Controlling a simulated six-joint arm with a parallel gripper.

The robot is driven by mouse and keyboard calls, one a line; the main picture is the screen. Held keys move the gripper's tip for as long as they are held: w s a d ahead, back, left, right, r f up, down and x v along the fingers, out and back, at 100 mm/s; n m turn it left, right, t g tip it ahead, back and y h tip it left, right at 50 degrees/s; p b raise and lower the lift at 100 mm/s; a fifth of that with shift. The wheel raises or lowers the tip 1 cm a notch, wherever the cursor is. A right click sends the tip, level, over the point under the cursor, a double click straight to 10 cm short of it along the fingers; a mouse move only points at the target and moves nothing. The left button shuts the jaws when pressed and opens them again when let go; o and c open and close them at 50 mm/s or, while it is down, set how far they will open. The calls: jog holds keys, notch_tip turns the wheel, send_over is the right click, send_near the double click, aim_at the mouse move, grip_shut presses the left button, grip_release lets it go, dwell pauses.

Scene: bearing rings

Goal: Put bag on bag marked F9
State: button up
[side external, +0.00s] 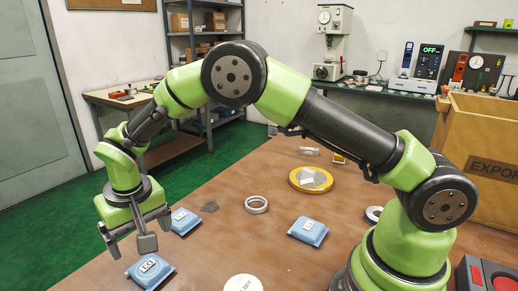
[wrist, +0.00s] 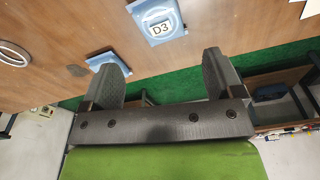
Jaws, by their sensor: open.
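Three blue bags with white labels lie on the brown table in the side view: one at the front left (side external: 150,283), one behind it (side external: 188,228) and one further right (side external: 308,231). Their labels are too small there to read surely, so I cannot tell which is marked F9. My gripper (side external: 128,238) is open and empty over the table's left end, close to the two left bags. In the wrist view, a blue bag marked D3 (wrist: 143,18) lies beyond my open fingers (wrist: 162,78). Another blue bag (wrist: 103,61) is partly hidden behind the left finger.
A metal ring (side external: 257,205) lies mid-table, with a yellow round tray (side external: 297,186) holding pale pieces behind it. A white disc (side external: 242,284) is at the front edge. Another ring (side external: 373,214) lies beside my base. A cardboard EXPORT box (side external: 485,140) stands at right.

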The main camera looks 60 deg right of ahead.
jog(key=s+d+r+t+y, duration=0.1)
jog(key=s+d+r, duration=0.2)
jog(key=r, duration=0.3)
jog(key=s+d+r+m+t, duration=0.1)
jog(key=s+d+r, duration=0.2)
jog(key=r, duration=0.3)
jog(key=s+d+r+t+y, duration=0.1)
jog(key=s+d+r, duration=0.15)
jog(key=r, duration=0.45)
jog(key=s+d+r+t, duration=0.2)
jog(key=s+d, duration=0.2)
jog(key=s, duration=1.1)
jog(key=shift+r+m+t, duration=0.15)
jog(key=shift+m+t, duration=0.15)
jog(key=shift+m, duration=0.1)
jog(key=shift+o, duration=0.5)
jog(key=shift+s+d+f, duration=0.1)
jog(key=shift+s+f, duration=0.1)
jog(key=shift+s, duration=0.35)
